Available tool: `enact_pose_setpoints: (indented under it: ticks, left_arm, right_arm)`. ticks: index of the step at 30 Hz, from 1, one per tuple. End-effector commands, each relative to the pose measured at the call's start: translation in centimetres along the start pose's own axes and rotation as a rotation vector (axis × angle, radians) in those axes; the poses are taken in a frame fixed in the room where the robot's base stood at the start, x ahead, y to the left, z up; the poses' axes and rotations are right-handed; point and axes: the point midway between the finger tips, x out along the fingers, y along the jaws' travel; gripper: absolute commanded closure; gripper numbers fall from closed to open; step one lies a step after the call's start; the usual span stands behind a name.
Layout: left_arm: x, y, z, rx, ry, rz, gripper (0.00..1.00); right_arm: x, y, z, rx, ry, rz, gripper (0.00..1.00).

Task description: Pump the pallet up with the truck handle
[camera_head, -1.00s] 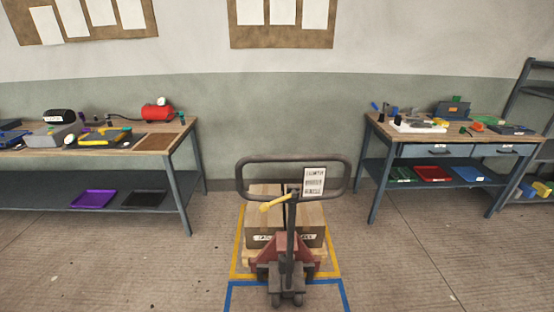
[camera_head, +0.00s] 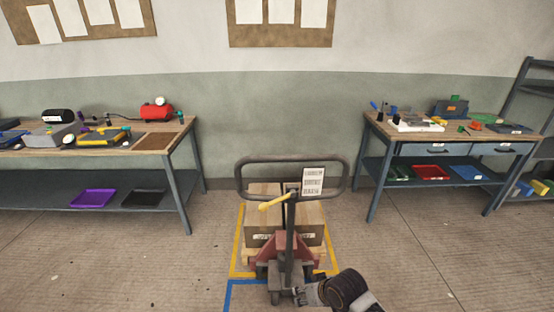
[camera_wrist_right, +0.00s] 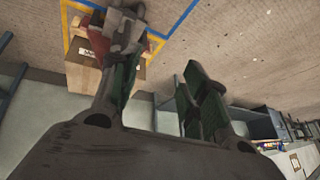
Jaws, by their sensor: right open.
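The pallet truck handle (camera_head: 345,181) is a dark looped bar with a yellow lever (camera_head: 275,202) and a white label, standing upright in the middle of the head view. Its shaft (camera_head: 289,252) runs down to the red truck base (camera_head: 268,253). The wooden pallet (camera_head: 247,256) carries brown boxes (camera_head: 264,220), which also show in the right wrist view (camera_wrist_right: 82,75). My right gripper (camera_head: 303,296) is low at the bottom, right of the shaft foot and well below the loop. In the wrist view its fingers (camera_wrist_right: 155,85) are apart with nothing between them. My left gripper is out of view.
The truck stands within yellow floor tape (camera_head: 236,250), with blue tape (camera_head: 229,292) in front. A bench (camera_head: 183,128) stands at the left and another (camera_head: 376,127) at the right, both holding tools and trays. Shelving (camera_head: 520,100) is at the far right. Floor beside the truck is clear.

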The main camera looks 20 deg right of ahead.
Motion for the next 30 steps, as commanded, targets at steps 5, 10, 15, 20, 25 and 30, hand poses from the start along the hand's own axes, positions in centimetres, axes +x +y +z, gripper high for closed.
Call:
enact_pose_setpoints:
  ticks: [5,10,15,20,25,30]
  left_arm:
    - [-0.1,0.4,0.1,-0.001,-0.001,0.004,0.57]
    - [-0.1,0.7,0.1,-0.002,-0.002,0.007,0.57]
    - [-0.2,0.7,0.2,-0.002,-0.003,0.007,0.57]
    - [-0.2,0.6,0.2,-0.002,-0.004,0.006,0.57]
    - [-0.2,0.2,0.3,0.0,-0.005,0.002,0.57]
    - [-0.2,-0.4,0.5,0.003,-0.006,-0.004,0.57]
  right_arm:
    - [-2.4,-0.9,-5.1,0.127,0.1,-0.101,0.55]
    - [-4.4,-1.7,-10.0,0.281,0.18,-0.226,0.55]
    - [-6.7,-2.0,-15.0,0.452,0.24,-0.364,0.55]
    - [-9.3,-1.8,-19.9,0.623,0.282,-0.502,0.55]
    - [-12.8,-0.9,-25.3,0.814,0.313,-0.658,0.55]
    - [-16.6,0.2,-30.2,0.988,0.327,-0.809,0.55]
